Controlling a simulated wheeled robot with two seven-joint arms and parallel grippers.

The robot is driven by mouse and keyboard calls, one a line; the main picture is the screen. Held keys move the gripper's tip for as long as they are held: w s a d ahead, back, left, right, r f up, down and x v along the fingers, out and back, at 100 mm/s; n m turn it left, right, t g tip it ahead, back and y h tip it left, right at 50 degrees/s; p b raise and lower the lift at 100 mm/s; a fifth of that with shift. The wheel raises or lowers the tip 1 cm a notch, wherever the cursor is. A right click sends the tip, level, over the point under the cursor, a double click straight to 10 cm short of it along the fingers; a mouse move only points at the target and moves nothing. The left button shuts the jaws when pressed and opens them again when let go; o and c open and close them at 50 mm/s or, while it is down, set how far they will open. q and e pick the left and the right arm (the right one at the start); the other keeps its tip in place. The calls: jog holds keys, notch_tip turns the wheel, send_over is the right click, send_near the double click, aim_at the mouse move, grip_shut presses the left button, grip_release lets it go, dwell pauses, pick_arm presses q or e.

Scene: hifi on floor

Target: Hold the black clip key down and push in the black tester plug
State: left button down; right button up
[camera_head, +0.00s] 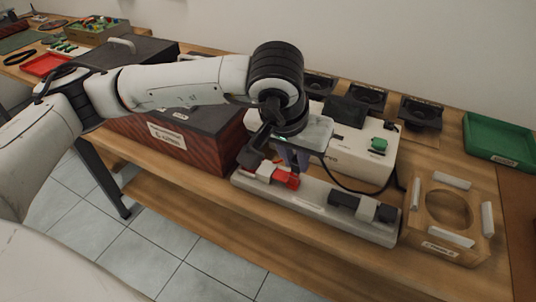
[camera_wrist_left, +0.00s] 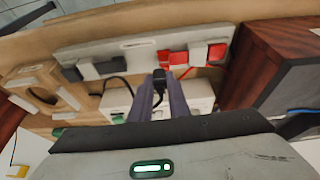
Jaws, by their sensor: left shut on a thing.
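My left gripper (camera_head: 289,160) reaches down behind the long pale terminal bar (camera_head: 318,200), near its red clip (camera_head: 287,179). In the left wrist view my left gripper (camera_wrist_left: 160,88) is shut on a small black plug (camera_wrist_left: 159,76), which appears to be the tester plug. The plug is held close to the bar on the red clip's side; contact with a socket cannot be made out. The black clip (camera_head: 343,200) with its pale key (camera_head: 367,209) sits at the bar's right end, clear of the gripper. My right gripper is out of view.
A white tester box (camera_head: 365,155) with a green switch stands behind the bar, and a black cable (camera_head: 350,187) runs beside it. A wooden fixture (camera_head: 414,225) stands to the right. A dark red-sided box (camera_head: 205,150) stands left. A green tray (camera_head: 500,140) lies far right.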

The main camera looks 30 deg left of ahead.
pick_arm(q)
jog(key=w+d+r, duration=0.2)
jog(key=d+r, duration=0.1)
jog(key=d, duration=0.6)
jog(key=shift+s+d+f, duration=0.1)
jog(key=shift+s+f, duration=0.05)
jog(key=shift+f, duration=2.25)
